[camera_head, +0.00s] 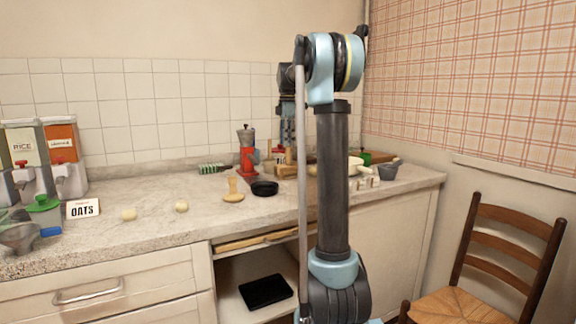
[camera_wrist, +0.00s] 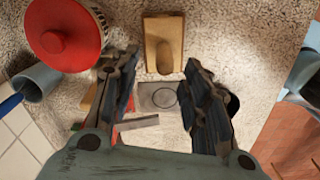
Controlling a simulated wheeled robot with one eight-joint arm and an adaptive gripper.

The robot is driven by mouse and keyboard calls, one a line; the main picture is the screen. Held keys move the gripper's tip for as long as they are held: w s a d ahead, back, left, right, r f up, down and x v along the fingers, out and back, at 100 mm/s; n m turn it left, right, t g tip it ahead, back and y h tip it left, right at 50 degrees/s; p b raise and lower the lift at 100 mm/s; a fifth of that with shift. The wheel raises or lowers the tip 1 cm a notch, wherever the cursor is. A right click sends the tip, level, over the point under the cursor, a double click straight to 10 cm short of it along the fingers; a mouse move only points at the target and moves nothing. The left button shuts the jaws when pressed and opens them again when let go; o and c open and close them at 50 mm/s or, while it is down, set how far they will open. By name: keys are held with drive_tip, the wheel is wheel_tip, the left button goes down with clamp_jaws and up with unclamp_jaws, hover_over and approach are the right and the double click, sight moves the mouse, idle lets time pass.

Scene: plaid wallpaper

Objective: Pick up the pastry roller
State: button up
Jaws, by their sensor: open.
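I cannot pick out the pastry roller for certain. In the wrist view a light wooden piece (camera_wrist: 163,45) with a rounded oval on it lies on the speckled counter, just beyond my fingertips. My gripper (camera_wrist: 162,60) is open and its two dark fingers stand apart, with nothing held between them. In the head view my gripper hangs over the back of the counter, partly behind my arm, above small wooden things (camera_head: 287,171). Another wooden piece (camera_head: 233,190), with a round base and an upright knob, stands further left.
A red-lidded pot (camera_wrist: 65,35) is left of my fingers in the wrist view. A grey plate (camera_wrist: 158,97) lies between them. On the counter (camera_head: 150,215) are a red moka pot (camera_head: 246,155), a black bowl (camera_head: 265,188) and food dispensers (camera_head: 62,150). A chair (camera_head: 490,260) stands right.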

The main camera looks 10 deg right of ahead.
hover_over(288, 164)
drive_tip(key=w, duration=0.1)
drive_tip(key=shift+w+d+f, duration=0.1)
drive_tip(key=shift+w+f, duration=0.05)
drive_tip(key=shift+f, duration=2.65)
drive_tip(key=shift+c, duration=0.4)
clamp_jaws()
